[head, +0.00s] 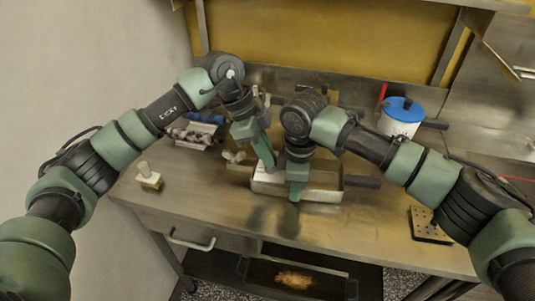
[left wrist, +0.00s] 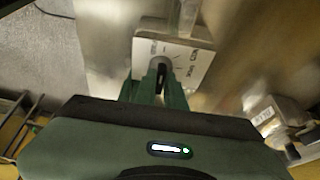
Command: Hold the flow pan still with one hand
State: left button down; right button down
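The flow pan (head: 325,193) appears to be the shallow, pale metal rectangular pan in the middle of the steel table, with a dark handle (head: 362,181) to the right. My left gripper (head: 270,163) points down at its left part. In the left wrist view the left fingers (left wrist: 160,84) are close together at a round grey part with a dark slot, on a pale printed plate (left wrist: 190,62); I cannot tell whether they grip it. My right gripper (head: 295,192) points down at the pan's front wall and hides part of it. Its finger gap is not visible.
A white pot with a blue lid (head: 403,107) stands at the back right. A tray of metal parts (head: 195,133) is at the back left. A small handled block (head: 149,178) stands front left, a perforated dark plate (head: 430,225) front right. The front middle is clear.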

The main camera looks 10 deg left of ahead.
pick_arm(q)
jog(key=shift+d+f, duration=0.1)
jog(key=shift+f, duration=0.1)
pick_arm(e)
jog(key=shift+a+r, duration=0.3)
jog(key=shift+a, duration=0.1)
